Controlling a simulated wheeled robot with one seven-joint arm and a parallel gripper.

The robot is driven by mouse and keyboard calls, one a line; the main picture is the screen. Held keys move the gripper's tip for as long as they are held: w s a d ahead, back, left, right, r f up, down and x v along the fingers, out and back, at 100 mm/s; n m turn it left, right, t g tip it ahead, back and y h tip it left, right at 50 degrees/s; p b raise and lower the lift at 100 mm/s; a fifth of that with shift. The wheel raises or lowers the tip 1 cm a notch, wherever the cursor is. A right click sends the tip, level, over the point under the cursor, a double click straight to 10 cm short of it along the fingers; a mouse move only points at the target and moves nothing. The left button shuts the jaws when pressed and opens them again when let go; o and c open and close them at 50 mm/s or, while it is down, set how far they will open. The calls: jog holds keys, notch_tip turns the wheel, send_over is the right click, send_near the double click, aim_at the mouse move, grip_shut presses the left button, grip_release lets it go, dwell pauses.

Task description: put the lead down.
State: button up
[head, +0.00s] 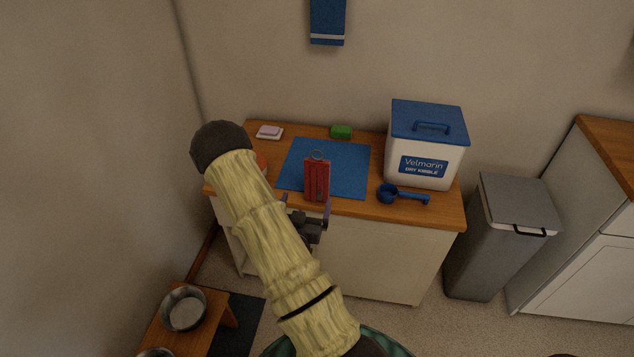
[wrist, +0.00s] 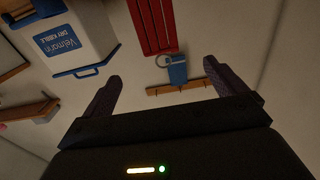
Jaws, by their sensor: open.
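The lead (head: 317,180) is a red, folded strap bundle with a metal ring at its top. In the head view it stands upright at the front of the blue mat (head: 350,165); I cannot tell whether its lower end touches. My gripper (head: 306,206) is just at its near, lower side, partly hidden by my arm. In the wrist view the fingers (wrist: 162,84) are spread apart with nothing between them. The red lead (wrist: 152,25) with its ring shows beyond the fingertips, apart from them.
On the wooden counter (head: 440,207) are a white kibble box (head: 422,165) with a blue lid, a blue scoop (head: 400,195), a green block (head: 341,132) and a pink-and-white item (head: 269,132). A grey bin (head: 490,250) stands right. A blue towel (head: 328,22) hangs above.

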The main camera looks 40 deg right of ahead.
aim_at(318, 162)
jog(key=p+x, duration=0.1)
jog(key=x, duration=1.1)
jog(key=shift+p+x, duration=0.55)
jog(key=shift+x, duration=2)
jog(key=shift+r, duration=0.1)
jog(key=c, duration=1.5)
notch_tip(318, 162, up, 10)
